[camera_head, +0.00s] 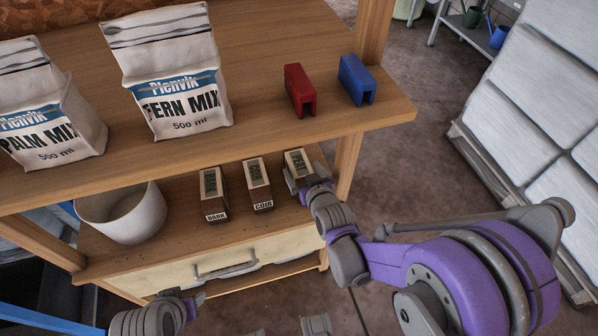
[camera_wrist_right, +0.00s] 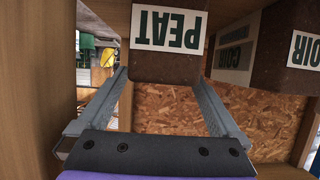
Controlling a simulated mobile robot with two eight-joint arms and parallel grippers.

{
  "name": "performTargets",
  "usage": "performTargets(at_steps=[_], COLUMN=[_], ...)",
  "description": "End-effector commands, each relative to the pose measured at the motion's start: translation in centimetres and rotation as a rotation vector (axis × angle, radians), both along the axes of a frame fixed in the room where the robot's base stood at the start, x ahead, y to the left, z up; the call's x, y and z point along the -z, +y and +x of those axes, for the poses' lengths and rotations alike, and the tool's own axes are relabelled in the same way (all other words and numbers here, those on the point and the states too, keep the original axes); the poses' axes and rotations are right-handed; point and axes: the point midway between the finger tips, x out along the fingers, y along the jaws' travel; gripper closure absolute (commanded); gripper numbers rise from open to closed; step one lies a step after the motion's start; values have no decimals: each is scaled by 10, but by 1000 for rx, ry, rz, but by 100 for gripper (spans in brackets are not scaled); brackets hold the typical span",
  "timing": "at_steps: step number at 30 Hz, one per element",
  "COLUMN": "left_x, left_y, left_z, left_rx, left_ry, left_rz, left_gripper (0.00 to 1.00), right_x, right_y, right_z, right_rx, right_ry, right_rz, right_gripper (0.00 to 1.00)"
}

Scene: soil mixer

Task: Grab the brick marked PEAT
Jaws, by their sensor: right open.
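The PEAT brick (camera_head: 297,162) is a dark block with a pale label, at the right end of a row on the lower shelf. In the right wrist view the PEAT brick (camera_wrist_right: 168,62) appears upside down, its label facing me. My right gripper (camera_head: 303,182) is open at the front of this brick and partly hides it. In the wrist view the fingers of my right gripper (camera_wrist_right: 165,82) lie on either side of the brick's near end; whether they touch it I cannot tell. My left gripper (camera_head: 193,303) is low at the left; its jaws are unclear.
The COIR brick (camera_head: 257,186) and BARK brick (camera_head: 213,194) stand left of PEAT, with a white pot (camera_head: 122,212) further left. A wooden table post (camera_head: 347,165) is close on the right. The upper shelf (camera_head: 260,128) overhangs, with bags and red and blue blocks.

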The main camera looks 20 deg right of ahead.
Motion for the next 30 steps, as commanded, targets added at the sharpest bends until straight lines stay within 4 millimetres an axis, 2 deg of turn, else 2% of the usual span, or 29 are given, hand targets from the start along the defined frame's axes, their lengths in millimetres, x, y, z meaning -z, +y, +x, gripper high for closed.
performTargets(at_steps=[3,6,15,30], left_x=[4,5,5,5], left_y=[0,0,0,0], left_z=[0,0,0,0], left_rx=[0,0,0,0], left_ry=[1,2,2,2], left_rz=[0,0,0,0], left_gripper=[50,50,50,50], right_x=[6,10,11,11], right_y=[2,2,2,2], right_z=[20,29,32,32], right_rx=[1,1,0,0], right_ry=[1,1,0,1], right_rz=[2,2,1,1], right_gripper=[0,0,2,92])
